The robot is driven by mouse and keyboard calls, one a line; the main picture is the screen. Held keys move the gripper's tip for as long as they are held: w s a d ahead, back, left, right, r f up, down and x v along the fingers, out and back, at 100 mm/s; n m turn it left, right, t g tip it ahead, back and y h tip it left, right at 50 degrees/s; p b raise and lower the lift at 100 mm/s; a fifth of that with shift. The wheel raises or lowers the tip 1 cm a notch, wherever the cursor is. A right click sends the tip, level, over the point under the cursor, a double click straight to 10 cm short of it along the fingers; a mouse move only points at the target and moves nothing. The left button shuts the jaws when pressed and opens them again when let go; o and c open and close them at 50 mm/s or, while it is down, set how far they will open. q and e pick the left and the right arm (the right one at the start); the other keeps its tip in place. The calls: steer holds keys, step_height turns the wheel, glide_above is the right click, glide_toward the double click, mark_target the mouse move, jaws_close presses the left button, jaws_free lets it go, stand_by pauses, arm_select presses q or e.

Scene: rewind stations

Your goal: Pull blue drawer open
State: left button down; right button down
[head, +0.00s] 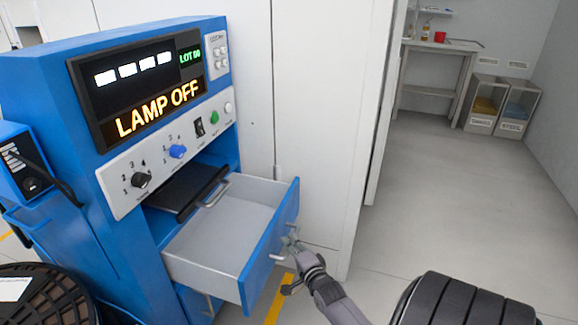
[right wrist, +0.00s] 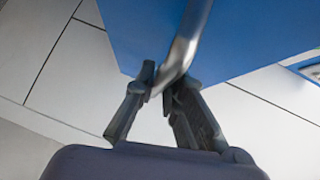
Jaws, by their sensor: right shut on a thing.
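The blue drawer (head: 274,236) stands pulled out of the blue machine (head: 60,140), and its grey inside is in view and looks empty. Its metal bar handle (head: 277,257) is on the front panel. My right gripper (head: 291,246) is at the drawer front, shut on the handle. In the right wrist view the silver handle (right wrist: 184,50) runs between the two fingers of the gripper (right wrist: 160,85), with the blue front panel behind it. My left gripper is not in view.
A dark tray with a handle (head: 190,190) sits above the drawer. The panel reads "LAMP OFF" (head: 157,110). A white wall (head: 310,110) stands close behind the drawer. Open floor (head: 450,190) lies to the right, with two bins (head: 500,104) at the back.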

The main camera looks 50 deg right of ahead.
steer(key=shift+f, duration=0.1)
steer(key=c, duration=1.7)
jaws_free()
steer(key=shift+o, duration=0.2)
steer(key=shift+s, duration=0.1)
steer(key=v, duration=1.2)
